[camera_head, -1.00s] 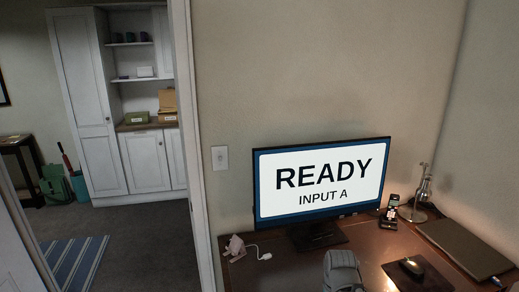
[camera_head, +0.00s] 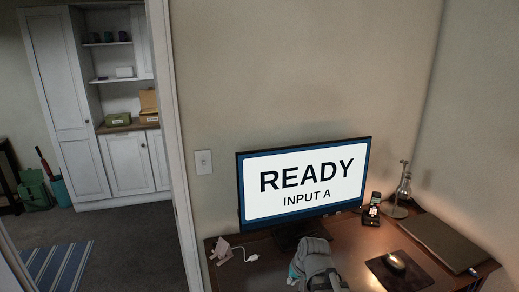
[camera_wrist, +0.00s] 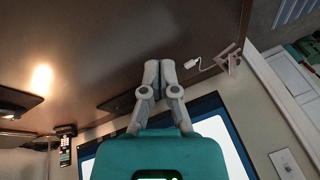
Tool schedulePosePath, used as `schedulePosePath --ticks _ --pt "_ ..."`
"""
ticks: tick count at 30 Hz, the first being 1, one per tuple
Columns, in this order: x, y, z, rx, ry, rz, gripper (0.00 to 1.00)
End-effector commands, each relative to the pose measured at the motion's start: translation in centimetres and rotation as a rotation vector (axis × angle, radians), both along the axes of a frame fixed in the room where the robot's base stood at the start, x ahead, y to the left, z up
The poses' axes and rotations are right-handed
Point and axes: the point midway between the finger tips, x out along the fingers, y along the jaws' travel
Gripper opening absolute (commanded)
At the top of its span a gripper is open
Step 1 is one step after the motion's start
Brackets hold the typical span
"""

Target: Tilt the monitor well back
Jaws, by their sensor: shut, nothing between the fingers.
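The monitor (camera_head: 305,184) stands on the desk against the wall, its lit screen reading "READY INPUT A". It looks close to upright, and its dark stand (camera_head: 298,233) is below the screen. In the wrist view the monitor's blue-edged screen (camera_wrist: 236,158) is partly hidden behind my teal gripper body. My gripper (camera_wrist: 161,66) is shut and empty, its fingers in front of the desk and the monitor's lower part. I cannot tell whether they touch anything. In the head view my grey arm and a bit of teal show low in front of the monitor; the fingertips are hidden.
The wall above the monitor is clear.

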Motion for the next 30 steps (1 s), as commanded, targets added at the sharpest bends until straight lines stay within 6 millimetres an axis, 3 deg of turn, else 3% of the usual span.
schedulePosePath --ticks 1,9,18,24,30 --pt "1.6 1.2 2.1 0.055 -0.050 -0.020 0.00" --pt "9.5 7.1 11.9 0.433 -0.331 -0.218 0.00" --pt "16.4 9.3 23.6 0.855 -0.548 -0.543 0.00" --pt "18.9 8.6 28.2 1.048 -0.618 -0.742 0.00" --pt "19.8 8.0 29.7 1.127 -0.641 -0.835 0.00"
